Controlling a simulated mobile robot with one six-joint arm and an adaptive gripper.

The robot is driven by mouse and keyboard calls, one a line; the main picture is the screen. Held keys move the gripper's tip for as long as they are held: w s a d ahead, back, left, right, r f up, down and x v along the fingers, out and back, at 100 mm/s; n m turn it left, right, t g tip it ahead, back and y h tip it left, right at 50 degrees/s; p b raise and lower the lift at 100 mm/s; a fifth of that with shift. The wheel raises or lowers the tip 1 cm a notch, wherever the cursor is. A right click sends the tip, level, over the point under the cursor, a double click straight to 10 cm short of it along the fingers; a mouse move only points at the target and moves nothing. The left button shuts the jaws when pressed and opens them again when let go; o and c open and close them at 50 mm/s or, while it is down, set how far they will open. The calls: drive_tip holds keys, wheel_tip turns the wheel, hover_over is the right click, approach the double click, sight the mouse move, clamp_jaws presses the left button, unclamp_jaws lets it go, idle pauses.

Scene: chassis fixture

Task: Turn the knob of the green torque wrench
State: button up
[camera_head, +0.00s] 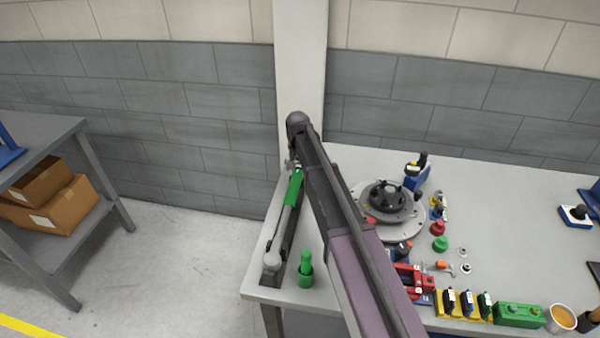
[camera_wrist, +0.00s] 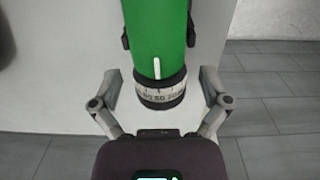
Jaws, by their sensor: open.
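The green torque wrench (camera_head: 294,188) lies along the left edge of the table in the head view, with its green handle at the far end. In the wrist view the green handle (camera_wrist: 157,38) fills the top middle. Its knob (camera_wrist: 160,92) is a dark ring with a white band of numbers, below a white index line. My gripper (camera_wrist: 159,88) is open, one finger on each side of the knob, with visible gaps between. In the head view my gripper (camera_head: 292,164) is small at the handle's end, partly hidden by my arm.
A round dark fixture (camera_head: 390,200) stands right of my arm. Several small parts and a green block (camera_head: 518,314) line the front right. Open floor lies left of the table.

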idle(0.3)
drive_tip(key=c, duration=1.2)
drive_tip(key=h, duration=0.2)
drive_tip(key=h+b, duration=0.1)
drive_tip(key=h, duration=0.1)
drive_tip(key=shift+a+f+g+b, duration=0.15)
drive_tip(key=shift+g+b, duration=0.15)
drive_tip(key=shift+g, duration=0.1)
drive_tip(key=shift+h, duration=0.5)
